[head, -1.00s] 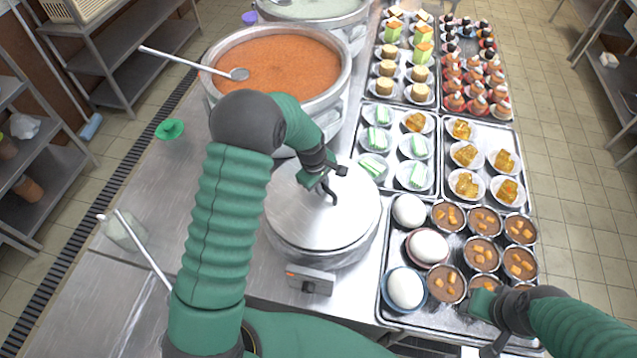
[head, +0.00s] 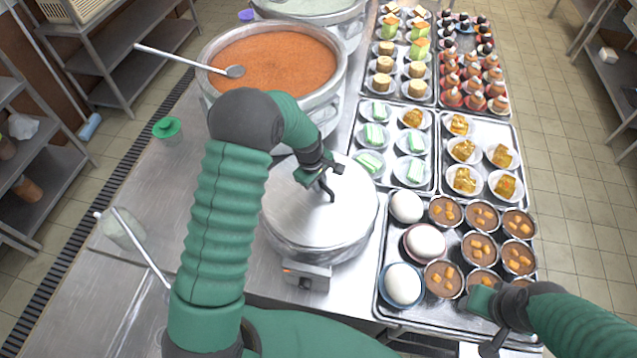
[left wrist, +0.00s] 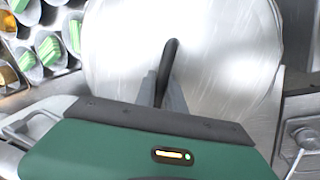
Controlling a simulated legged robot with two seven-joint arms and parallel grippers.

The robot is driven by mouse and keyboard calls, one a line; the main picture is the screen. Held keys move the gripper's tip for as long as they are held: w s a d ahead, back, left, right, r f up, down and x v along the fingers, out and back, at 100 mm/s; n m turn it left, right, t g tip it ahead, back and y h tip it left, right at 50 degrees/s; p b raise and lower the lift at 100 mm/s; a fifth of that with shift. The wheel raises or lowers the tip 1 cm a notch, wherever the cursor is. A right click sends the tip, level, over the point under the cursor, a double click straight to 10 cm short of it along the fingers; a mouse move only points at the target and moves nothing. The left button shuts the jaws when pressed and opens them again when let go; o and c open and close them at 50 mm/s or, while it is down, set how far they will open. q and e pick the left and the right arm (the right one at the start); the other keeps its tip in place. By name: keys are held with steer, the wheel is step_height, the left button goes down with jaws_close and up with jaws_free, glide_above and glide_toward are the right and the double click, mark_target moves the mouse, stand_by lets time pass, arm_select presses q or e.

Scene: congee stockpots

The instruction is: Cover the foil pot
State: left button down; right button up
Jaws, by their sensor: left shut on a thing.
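A round steel lid (head: 300,215) with a dark curved handle (head: 328,190) lies over the foil pot (head: 290,246), whose shiny crinkled side shows below the lid's edge at the front of the counter. The lid looks level and lined up with the pot. I cannot tell whether it rests fully on the rim. My left gripper (head: 324,178) is shut on the handle from above. In the left wrist view the handle (left wrist: 171,55) stands between the fingers (left wrist: 164,92) over the bright lid (left wrist: 225,50). My right gripper (head: 487,318) is by the dessert tray; its fingers are unclear.
A large pot of orange congee (head: 275,62) with a ladle (head: 190,62) stands behind. A control box (head: 306,278) is in front of the foil pot. Trays of desserts (head: 438,150) fill the right side.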

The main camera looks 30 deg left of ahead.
arm_select(q)
steer(key=c, duration=1.8)
jaws_free()
steer(key=o, duration=0.5)
steer(key=shift+a, duration=0.3)
steer(key=shift+f, duration=0.1)
steer(key=s+r+b, duration=0.1)
steer(key=r, duration=0.4)
steer(key=s+r+b, duration=0.1)
steer(key=r, duration=0.5)
steer(key=s+a+r+b, duration=0.1)
steer(key=r, duration=0.4)
steer(key=shift+r, duration=0.25)
